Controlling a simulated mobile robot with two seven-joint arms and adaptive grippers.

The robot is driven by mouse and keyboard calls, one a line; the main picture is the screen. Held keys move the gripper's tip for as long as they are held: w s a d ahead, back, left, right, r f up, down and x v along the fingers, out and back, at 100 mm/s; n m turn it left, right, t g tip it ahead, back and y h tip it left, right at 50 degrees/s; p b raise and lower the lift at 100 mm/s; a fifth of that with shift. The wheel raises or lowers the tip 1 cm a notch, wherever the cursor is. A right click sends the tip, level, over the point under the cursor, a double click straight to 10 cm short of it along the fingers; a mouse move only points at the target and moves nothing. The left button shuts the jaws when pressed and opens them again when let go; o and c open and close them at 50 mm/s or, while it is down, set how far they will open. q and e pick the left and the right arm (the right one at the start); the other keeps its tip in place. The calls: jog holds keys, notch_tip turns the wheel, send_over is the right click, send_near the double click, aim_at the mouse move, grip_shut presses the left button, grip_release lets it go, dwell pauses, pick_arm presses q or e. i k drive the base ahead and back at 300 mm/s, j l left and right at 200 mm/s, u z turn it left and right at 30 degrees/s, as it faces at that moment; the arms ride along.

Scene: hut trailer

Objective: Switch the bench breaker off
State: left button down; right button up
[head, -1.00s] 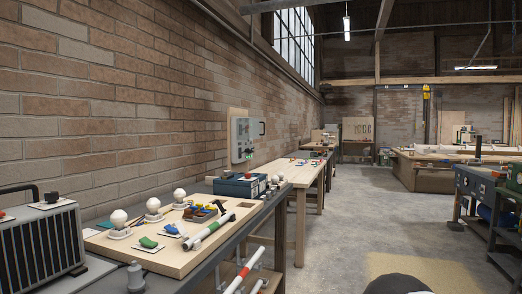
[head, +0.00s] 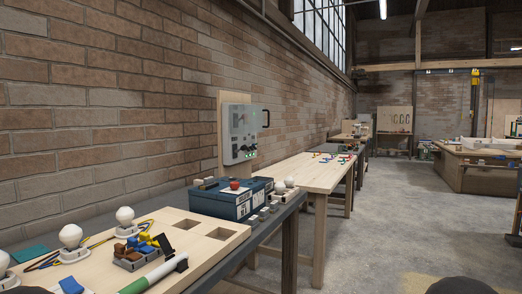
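A grey electrical panel (head: 240,132) is fixed to a pale wooden board (head: 223,102) on the brick wall, past the near bench. It has a dark handle (head: 265,117) on its right side, and small green lights and several small knobs on its front. Which part is the bench breaker, and how its switch stands, is too small to tell. Neither of my grippers is in view.
The near bench carries a wooden board (head: 192,229) with white bulbs (head: 125,216), coloured clips and a green-and-white tube. A blue box (head: 231,203) stands below the panel. A wooden table (head: 305,174) lies beyond. Concrete floor (head: 390,225) is clear to the right.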

aim_at(244, 147)
jog(key=i+l+u, duration=0.15)
jog(key=i+l, duration=0.2)
jog(key=i+l+u, duration=0.1)
jog(key=i+l, duration=0.2)
jog(key=i+l+u, duration=0.15)
jog(key=i+l, duration=0.15)
jog(key=l, duration=0.25)
